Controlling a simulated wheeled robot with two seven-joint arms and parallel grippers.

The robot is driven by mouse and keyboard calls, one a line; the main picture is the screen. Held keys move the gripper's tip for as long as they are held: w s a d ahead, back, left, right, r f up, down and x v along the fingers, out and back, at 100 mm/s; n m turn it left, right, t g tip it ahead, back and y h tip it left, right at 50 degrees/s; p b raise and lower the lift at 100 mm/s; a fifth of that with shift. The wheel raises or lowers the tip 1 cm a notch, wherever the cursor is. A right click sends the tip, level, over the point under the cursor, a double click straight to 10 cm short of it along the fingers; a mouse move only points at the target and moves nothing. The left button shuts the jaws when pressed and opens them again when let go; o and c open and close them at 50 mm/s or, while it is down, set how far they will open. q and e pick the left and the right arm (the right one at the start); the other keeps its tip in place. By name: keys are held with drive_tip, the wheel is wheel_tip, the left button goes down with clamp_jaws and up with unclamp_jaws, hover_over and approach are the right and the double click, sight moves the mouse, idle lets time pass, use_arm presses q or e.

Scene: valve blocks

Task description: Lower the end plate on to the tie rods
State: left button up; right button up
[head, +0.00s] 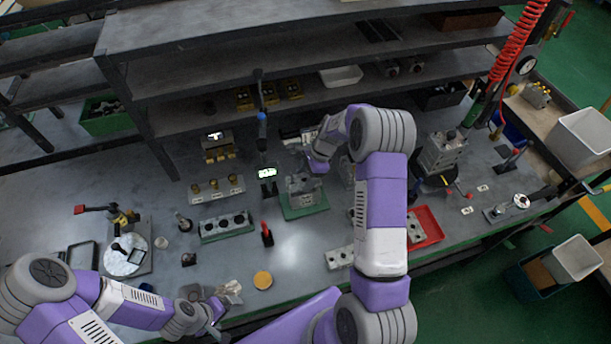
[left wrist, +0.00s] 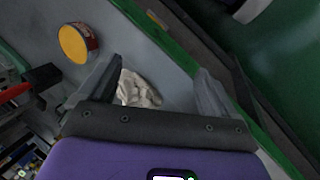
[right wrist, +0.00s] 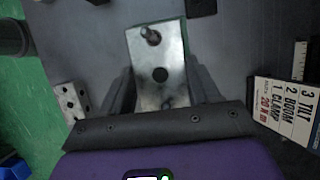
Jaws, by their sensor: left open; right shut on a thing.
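My right gripper (head: 312,168) is shut on a grey metal end plate (right wrist: 160,75), above or at the block stack (head: 302,186) on the green base (head: 304,207). In the right wrist view the plate lies between the fingers, with a dark hole in its middle. A rod end (right wrist: 151,35) shows at its far end; I cannot tell whether it passes through the plate. The other tie rods are hidden, and the gap below the plate cannot be judged. My left gripper (head: 218,308) is open and empty, low at the front edge near a crumpled cloth (left wrist: 138,90).
A yellow-topped tin (head: 263,280) and a red-handled tool (head: 267,233) stand in front of the base. A valve block (head: 226,226) lies to its left. A red tray (head: 425,228) is to the right, beside my right arm. Shelves (head: 290,60) overhang behind.

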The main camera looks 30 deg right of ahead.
use_arm(q)
drive_tip(key=shift+f, duration=0.25)
use_arm(e)
drive_tip(key=shift+f, duration=0.35)
drive_tip(key=o, duration=1.3)
drive_tip(key=shift+o, duration=0.2)
drive_tip(key=shift+r, duration=0.1)
drive_tip(key=v, duration=0.7)
drive_tip(key=shift+r, duration=0.2)
use_arm(q)
drive_tip(key=shift+r, duration=0.1)
use_arm(e)
drive_tip(key=shift+d, duration=0.15)
